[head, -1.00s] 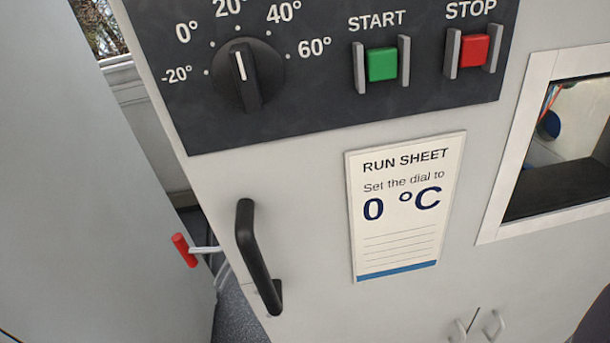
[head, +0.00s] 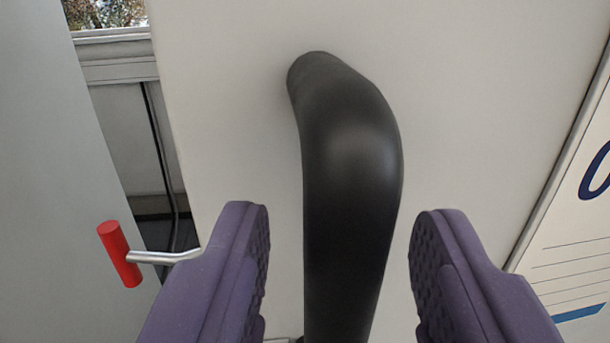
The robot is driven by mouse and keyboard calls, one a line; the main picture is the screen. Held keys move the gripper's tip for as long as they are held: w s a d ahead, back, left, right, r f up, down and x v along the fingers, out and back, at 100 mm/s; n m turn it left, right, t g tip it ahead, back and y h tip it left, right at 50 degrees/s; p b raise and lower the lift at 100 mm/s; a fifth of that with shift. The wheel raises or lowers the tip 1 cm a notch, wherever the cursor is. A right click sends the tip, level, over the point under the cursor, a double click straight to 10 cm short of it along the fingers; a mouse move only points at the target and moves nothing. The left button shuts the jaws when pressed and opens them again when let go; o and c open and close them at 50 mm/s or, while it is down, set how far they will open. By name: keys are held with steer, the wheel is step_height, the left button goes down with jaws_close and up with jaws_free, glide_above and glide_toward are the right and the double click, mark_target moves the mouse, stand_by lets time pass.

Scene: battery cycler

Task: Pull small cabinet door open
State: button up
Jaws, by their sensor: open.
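A thick black bar handle (head: 350,180) stands out from the light grey cabinet front (head: 230,110) in the middle of the head view. Its upper end curves back into the panel, and its lower end runs out of the picture. My gripper (head: 340,225) has two purple padded fingers, one on each side of the handle. The fingers are open, with a visible gap between each pad and the bar in the picture. No door seam shows near the handle in this view.
A red-ended metal lever (head: 120,254) sticks out at the left, close to my left finger in the picture. A grey panel (head: 50,180) stands at the far left, with a gap beside it. The run sheet (head: 575,250) is at the right edge.

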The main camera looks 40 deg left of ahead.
steer(key=shift+x, duration=0.8)
jaws_close()
steer(key=shift+d, duration=0.1)
